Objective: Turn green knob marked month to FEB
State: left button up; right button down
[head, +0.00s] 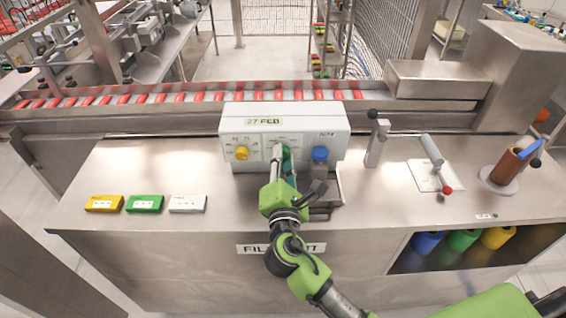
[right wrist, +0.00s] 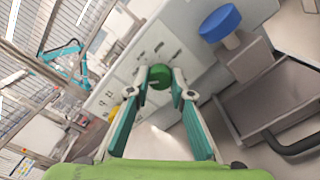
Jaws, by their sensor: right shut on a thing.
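The white date box (head: 240,115) stands on the steel table with its dials facing me. Its display (head: 263,122) reads 27 FEB. The green knob (head: 287,154) is in the middle of the front, partly hidden by my gripper; it shows clearly in the right wrist view (right wrist: 159,74). My right gripper (head: 281,158) is at the knob, and in the right wrist view its two fingers (right wrist: 163,82) are closed on the knob from both sides. The yellow knob (head: 242,153) is to the left and the blue knob (head: 320,154) to the right. My left gripper is not in view.
Yellow (head: 104,203), green (head: 145,203) and white (head: 187,204) blocks lie at the table's left. A lever stand (head: 376,140) and a brown cup (head: 507,165) stand at the right. A conveyor (head: 180,97) with red items runs behind the box.

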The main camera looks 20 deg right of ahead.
jog(key=shift+m, duration=0.5)
jog(key=c, duration=1.8)
grip_release()
jog(key=v, duration=1.2)
